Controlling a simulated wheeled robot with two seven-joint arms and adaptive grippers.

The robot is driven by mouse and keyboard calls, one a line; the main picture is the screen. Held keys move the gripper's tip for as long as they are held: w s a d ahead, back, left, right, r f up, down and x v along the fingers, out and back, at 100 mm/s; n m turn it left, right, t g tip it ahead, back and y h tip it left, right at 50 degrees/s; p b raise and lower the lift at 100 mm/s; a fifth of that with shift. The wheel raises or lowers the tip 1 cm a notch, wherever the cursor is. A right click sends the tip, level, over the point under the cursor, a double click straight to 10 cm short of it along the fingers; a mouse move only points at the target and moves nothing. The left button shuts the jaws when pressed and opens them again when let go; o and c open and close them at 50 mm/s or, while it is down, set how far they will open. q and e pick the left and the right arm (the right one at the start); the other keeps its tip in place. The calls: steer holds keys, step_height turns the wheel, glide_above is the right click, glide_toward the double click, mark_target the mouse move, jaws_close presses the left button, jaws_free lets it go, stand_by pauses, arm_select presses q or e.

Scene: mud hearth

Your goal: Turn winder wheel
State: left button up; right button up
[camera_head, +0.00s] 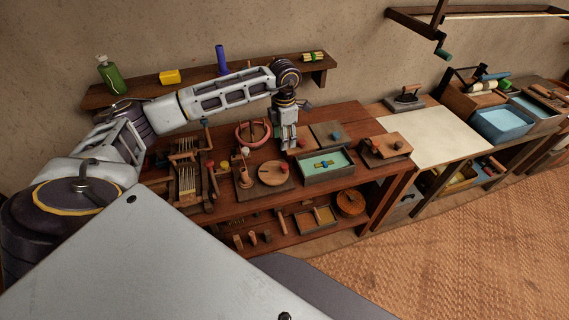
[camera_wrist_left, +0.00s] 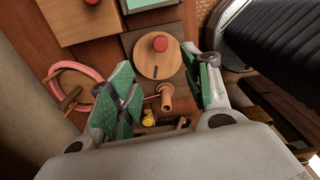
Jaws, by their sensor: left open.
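A round wooden wheel (camera_head: 273,172) with a red knob lies flat on a dark board on the workbench. It also shows in the wrist view (camera_wrist_left: 150,62), just beyond and between my fingertips. A wooden spool (camera_wrist_left: 167,101) stands beside it, with a thin line near it. A pink-red ring wheel with wooden spokes (camera_head: 253,134) lies behind, and at left in the wrist view (camera_wrist_left: 56,70). I cannot tell by name which one is the winder wheel. My left gripper (camera_head: 289,145) points down above the bench, behind the round wheel, open and empty. My right gripper is not in view.
A stringed wooden frame (camera_head: 187,180) stands at left. A shelf (camera_head: 205,84) with a bottle runs behind my arm. A pale sheet (camera_head: 432,137) lies clear at right.

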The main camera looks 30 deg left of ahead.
mark_target(284, 165)
arm_select(q)
steer(key=shift+f, duration=0.15)
step_height(284, 165, down, 12)
steer(key=p, duration=0.2)
steer(key=shift+d+p, duration=0.1)
steer(key=shift+p, duration=0.25)
steer(key=shift+f, duration=0.8)
steer(key=shift+c, duration=0.5)
steer(key=c, duration=0.9)
steer(key=shift+c, duration=0.2)
